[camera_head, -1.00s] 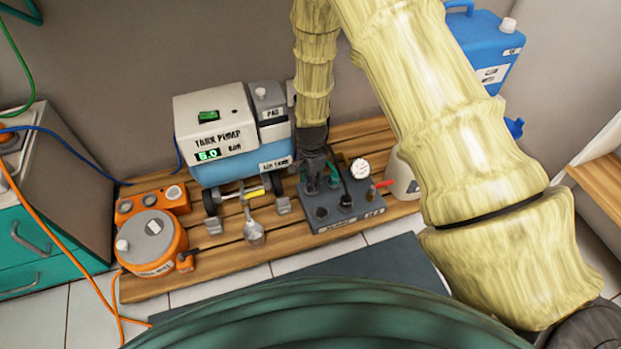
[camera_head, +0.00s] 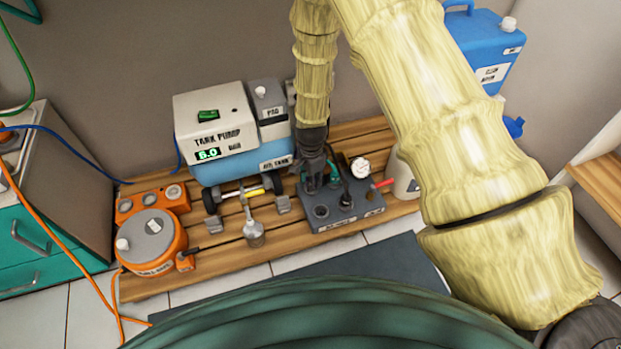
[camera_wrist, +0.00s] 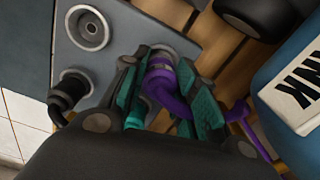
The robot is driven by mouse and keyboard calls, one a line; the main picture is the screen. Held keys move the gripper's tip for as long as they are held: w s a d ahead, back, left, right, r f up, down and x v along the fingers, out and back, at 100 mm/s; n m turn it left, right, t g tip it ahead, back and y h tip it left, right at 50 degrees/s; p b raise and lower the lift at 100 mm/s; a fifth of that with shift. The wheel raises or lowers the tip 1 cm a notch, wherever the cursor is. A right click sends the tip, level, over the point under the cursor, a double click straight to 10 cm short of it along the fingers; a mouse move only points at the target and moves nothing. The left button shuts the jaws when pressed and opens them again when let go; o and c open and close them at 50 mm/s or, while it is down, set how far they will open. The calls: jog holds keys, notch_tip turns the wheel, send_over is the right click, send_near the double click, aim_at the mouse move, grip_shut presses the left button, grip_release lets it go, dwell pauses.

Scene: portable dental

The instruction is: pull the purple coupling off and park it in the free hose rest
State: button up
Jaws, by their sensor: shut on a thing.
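The purple coupling (camera_wrist: 162,80) sits between the teal finger pads of my gripper (camera_wrist: 168,95) in the wrist view. My gripper is shut on it, and it also shows over the back left of the grey block (camera_head: 345,218) in the head view (camera_head: 312,182). A purple hose piece (camera_wrist: 240,115) runs off to the right. A grey ring shows around the coupling's far end; I cannot tell if it is still seated. One round socket (camera_wrist: 88,27) on the block is empty; it also shows in the head view (camera_head: 320,211). The fingers hide the coupling in the head view.
A black hose (camera_wrist: 68,92) fills another socket beside the empty one. A gauge (camera_head: 360,168) and red lever (camera_head: 383,184) stand at the block's right. The tank pump (camera_head: 218,130) is close on the left. An orange device (camera_head: 150,243) stands further left.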

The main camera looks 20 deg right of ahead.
jog(key=shift+f, duration=0.6)
dwell(0.7)
jog(key=o, duration=1.1)
jog(key=shift+r, duration=0.15)
notch_tip(320, 180, up, 12)
jog(key=shift+f, duration=0.15)
